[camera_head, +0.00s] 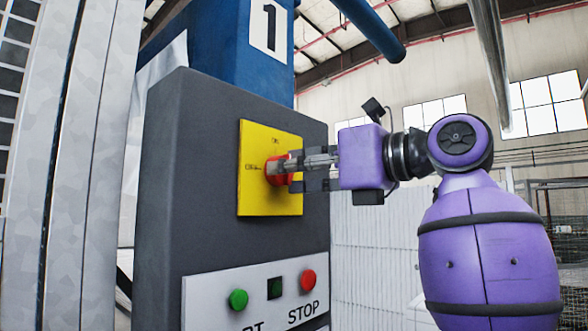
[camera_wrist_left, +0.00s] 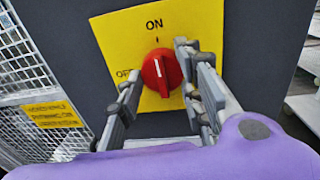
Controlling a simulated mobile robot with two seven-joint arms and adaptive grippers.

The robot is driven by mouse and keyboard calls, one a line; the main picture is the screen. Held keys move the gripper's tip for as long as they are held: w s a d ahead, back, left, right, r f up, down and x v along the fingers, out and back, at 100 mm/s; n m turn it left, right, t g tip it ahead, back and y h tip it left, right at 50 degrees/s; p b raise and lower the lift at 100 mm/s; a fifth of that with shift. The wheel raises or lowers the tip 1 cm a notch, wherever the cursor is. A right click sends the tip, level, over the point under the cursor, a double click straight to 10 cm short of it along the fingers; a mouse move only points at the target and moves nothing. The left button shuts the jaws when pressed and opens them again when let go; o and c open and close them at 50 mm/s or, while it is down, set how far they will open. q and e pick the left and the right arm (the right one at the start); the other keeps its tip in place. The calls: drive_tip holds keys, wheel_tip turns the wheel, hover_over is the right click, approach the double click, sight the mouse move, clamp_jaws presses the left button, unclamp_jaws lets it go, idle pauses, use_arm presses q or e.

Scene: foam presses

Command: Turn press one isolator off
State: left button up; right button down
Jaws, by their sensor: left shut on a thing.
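The press one isolator is a red rotary knob (camera_head: 277,172) on a yellow plate (camera_head: 254,199), fixed to a dark grey control box (camera_head: 200,150). The knob also shows in the wrist view (camera_wrist_left: 161,70). There its white line stands nearly upright, its upper end towards the ON label (camera_wrist_left: 154,24). The OFF label (camera_wrist_left: 124,73) is to the knob's left. My left gripper (camera_head: 296,166) is at the knob, shut on it, with its fingers (camera_wrist_left: 163,82) on either side; they partly hide it in the head view. My right gripper is not in view.
Below the isolator are a green button (camera_head: 238,299) and a red STOP button (camera_head: 307,280) on a white panel. A blue column (camera_head: 222,45) marked 1 rises behind the box. Mesh fencing (camera_wrist_left: 55,138) with a yellow sign stands at the left in the wrist view.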

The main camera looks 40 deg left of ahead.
use_arm(q)
drive_tip(key=shift+s, duration=0.1)
drive_tip(key=n, duration=0.8)
drive_tip(key=n+h, duration=0.1)
drive_tip(key=n, duration=0.3)
drive_tip(key=shift+f+n+t, duration=0.3)
drive_tip(key=shift+f, duration=0.1)
drive_tip(key=n, duration=0.3)
drive_tip(key=shift+t, duration=0.3)
drive_tip(key=shift+n, duration=0.5)
